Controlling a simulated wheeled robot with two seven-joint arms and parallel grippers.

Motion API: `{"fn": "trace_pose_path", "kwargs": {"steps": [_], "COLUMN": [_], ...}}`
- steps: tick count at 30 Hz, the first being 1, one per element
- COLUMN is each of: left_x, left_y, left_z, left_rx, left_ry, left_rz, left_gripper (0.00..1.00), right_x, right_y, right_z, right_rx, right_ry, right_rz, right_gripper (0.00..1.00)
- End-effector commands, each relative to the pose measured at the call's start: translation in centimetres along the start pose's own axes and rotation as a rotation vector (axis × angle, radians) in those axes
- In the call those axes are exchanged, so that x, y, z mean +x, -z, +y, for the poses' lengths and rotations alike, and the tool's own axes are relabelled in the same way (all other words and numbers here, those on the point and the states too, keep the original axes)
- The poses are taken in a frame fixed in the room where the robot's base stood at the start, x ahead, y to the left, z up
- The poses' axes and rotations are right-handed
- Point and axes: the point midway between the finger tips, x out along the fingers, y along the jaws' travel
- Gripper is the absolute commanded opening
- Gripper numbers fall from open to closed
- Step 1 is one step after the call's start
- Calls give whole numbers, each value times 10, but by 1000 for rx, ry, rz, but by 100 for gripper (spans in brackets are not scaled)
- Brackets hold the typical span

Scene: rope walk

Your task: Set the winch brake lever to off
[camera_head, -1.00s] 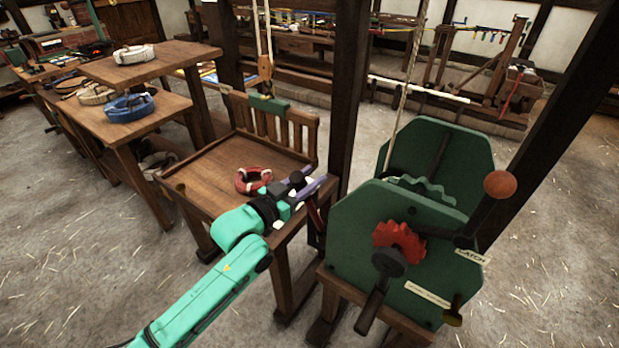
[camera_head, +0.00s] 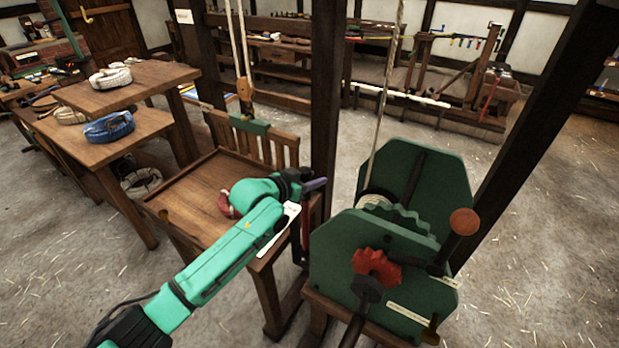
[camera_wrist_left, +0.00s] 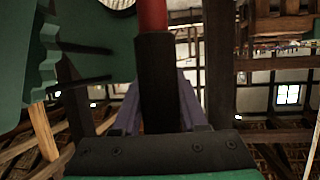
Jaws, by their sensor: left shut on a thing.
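The winch (camera_head: 360,262) stands at the right of the head view, with green side plates and a red toothed wheel (camera_head: 377,266). A red lever (camera_head: 305,230) stands upright between the winch and the wooden seat; I take it for the brake lever. In the left wrist view, its red shaft (camera_wrist_left: 152,15) meets a black grip (camera_wrist_left: 155,75). My left gripper (camera_head: 316,184) is shut on that black grip, with purple fingers on either side; it also shows in the left wrist view (camera_wrist_left: 157,115). The lever's base and setting marks are not clear. My right gripper is not in view.
A dark post (camera_head: 325,110) rises behind my gripper. A wooden seat (camera_head: 190,188) holds a red coil (camera_head: 223,205), partly behind my arm. Rope (camera_head: 386,90) runs up from the winch.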

Motion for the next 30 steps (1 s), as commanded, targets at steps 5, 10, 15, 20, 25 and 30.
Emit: {"fn": "trace_pose_path", "kwargs": {"steps": [5, 10, 15, 20, 25, 30], "left_x": [-1, -1, -1, -8, -35, -72], "left_y": [2, 2, 2, 0, -1, -2], "left_z": [-1, -1, -1, -2, -1, -2], "left_rx": [-1, -1, 0, -1, 1, 2], "left_ry": [1, 1, 1, 1, 2, 3], "left_rz": [8, 7, 7, 6, 7, 7], "left_gripper": [46, 72, 72, 72, 72, 72], "right_x": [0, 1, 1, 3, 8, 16], "right_y": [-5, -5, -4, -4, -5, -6], "right_z": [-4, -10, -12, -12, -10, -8], "right_rx": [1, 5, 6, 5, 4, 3], "right_ry": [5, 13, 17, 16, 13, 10], "right_rz": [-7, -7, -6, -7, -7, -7], "right_gripper": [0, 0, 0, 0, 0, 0]}}
